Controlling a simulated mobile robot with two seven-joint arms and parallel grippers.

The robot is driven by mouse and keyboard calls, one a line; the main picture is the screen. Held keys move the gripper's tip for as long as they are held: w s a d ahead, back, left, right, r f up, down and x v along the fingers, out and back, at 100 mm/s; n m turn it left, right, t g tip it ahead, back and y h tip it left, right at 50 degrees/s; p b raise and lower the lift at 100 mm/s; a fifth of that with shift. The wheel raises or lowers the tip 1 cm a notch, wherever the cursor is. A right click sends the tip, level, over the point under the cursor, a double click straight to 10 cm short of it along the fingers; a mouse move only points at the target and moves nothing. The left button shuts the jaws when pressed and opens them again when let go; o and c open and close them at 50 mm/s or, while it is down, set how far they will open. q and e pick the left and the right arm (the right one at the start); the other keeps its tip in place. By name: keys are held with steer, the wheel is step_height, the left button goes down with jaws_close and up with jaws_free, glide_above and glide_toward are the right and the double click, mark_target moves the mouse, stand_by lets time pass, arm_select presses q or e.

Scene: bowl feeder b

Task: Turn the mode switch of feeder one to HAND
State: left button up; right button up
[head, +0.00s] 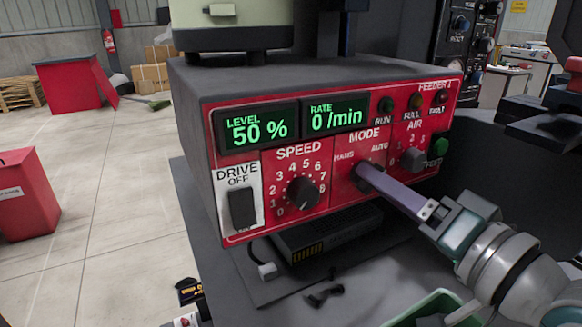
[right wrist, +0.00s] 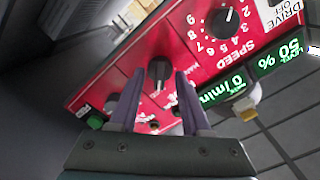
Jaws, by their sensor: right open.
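The red front panel of feeder one (head: 270,222) faces me in the head view. Its mode switch (right wrist: 160,70) is a dark round knob with a light pointer mark, clear in the right wrist view; the mark points toward the bottom of that picture. In the head view the knob is mostly hidden by my fingers. The HAND label (head: 344,156) is left of it, AUTO to its upper right. My right gripper (head: 370,173) is open, its purple fingers on either side of the knob in the right wrist view (right wrist: 157,78); contact is unclear. My left gripper is not in view.
The speed knob (head: 302,192) is left of the mode switch, and the air knob (head: 413,159) and green button (head: 440,147) are close on its right. A drive rocker (head: 243,208) is at far left. A green bin (head: 440,307) stands below my right arm.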

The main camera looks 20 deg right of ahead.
steer(key=shift+c, duration=0.4)
jaws_close()
